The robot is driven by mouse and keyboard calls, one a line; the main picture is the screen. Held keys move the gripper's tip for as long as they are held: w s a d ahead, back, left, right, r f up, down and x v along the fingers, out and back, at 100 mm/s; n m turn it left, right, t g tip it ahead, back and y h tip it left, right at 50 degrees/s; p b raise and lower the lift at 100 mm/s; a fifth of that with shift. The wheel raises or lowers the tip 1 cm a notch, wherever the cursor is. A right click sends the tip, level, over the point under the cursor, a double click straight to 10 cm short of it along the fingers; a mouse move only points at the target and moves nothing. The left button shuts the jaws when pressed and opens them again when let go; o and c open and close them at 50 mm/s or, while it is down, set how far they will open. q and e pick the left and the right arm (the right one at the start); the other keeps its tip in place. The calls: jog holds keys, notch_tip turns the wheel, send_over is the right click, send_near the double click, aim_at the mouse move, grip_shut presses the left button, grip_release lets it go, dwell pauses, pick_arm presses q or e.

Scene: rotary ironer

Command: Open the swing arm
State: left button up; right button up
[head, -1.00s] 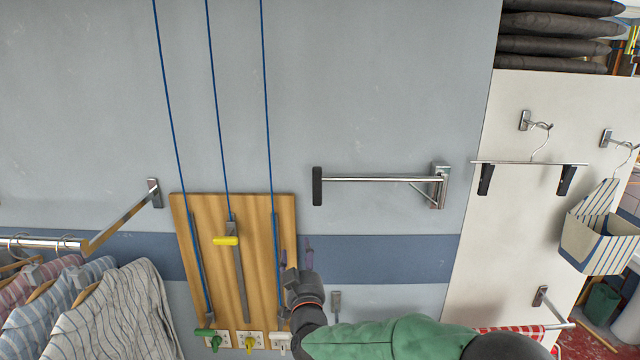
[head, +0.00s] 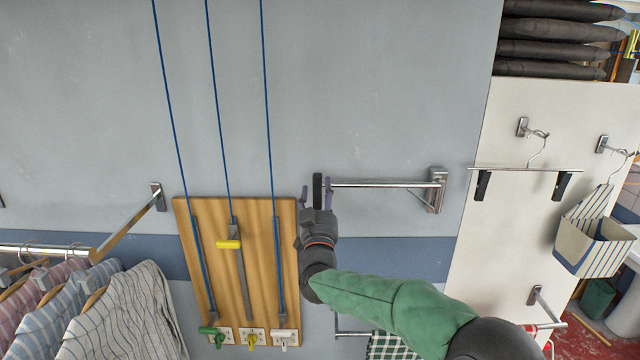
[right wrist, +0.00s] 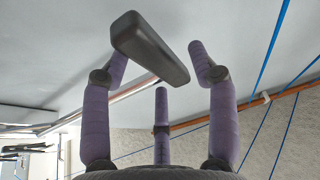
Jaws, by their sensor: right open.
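The swing arm (head: 385,184) is a chrome bar with a black end grip (head: 317,190), running left from a metal wall bracket (head: 437,190). It lies close along the grey wall. My right gripper (head: 318,196) is open at the black grip, its purple fingers to either side of it in the head view. In the right wrist view the grip (right wrist: 150,48) shows large just past the open fingers (right wrist: 160,75), nearest the left one. I cannot tell whether any finger touches it. My left gripper is not in view.
A wooden board (head: 255,290) with blue cords and coloured handles stands left of my right gripper. Striped shirts (head: 125,315) hang on a rail at lower left. A white panel (head: 510,240) with hooks is at right. The wall above the swing arm is clear.

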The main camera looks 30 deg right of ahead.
jog(key=shift+x, duration=0.95)
grip_shut()
jog(key=shift+a+f, duration=0.1)
